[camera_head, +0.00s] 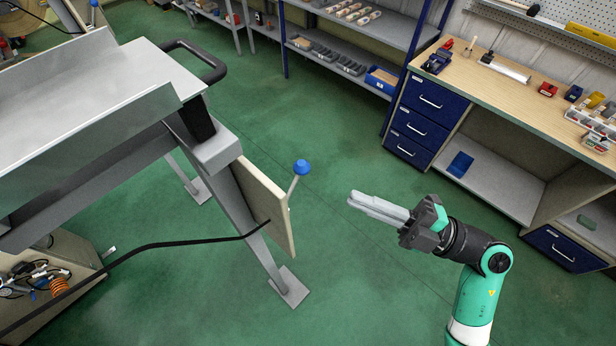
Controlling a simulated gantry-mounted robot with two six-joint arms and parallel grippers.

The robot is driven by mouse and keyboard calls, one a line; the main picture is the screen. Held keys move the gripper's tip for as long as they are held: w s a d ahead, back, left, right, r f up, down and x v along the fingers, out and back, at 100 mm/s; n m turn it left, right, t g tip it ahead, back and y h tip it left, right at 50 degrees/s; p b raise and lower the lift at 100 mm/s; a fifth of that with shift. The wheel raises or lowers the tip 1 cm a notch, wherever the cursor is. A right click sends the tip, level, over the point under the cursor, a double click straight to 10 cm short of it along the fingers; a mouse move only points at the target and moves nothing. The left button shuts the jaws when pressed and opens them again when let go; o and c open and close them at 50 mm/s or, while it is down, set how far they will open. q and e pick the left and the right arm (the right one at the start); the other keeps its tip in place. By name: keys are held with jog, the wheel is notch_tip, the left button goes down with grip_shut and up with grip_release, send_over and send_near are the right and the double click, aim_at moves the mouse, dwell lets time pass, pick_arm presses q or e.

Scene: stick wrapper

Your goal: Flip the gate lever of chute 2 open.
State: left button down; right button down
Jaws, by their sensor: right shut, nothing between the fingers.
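A lever with a blue knob (302,167) stands up from the edge of a beige panel (268,205), which is fixed to the leg of a grey metal machine frame. I cannot read any chute number on it. My right gripper (352,203) is shut and empty. It points left, to the right of the lever and a little lower in the picture, apart from it. My left gripper is not in view.
A grey metal chute or tray (90,90) with a black handle (205,62) fills the upper left. A black cable (160,245) runs to the panel. A workbench (520,95) with blue drawers stands at right, a shelf rack (350,45) behind. Green floor is clear between.

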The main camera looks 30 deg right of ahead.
aim_at(293, 187)
jog(key=p+x, duration=0.2)
jog(key=x, duration=0.8)
jog(key=shift+r, duration=0.1)
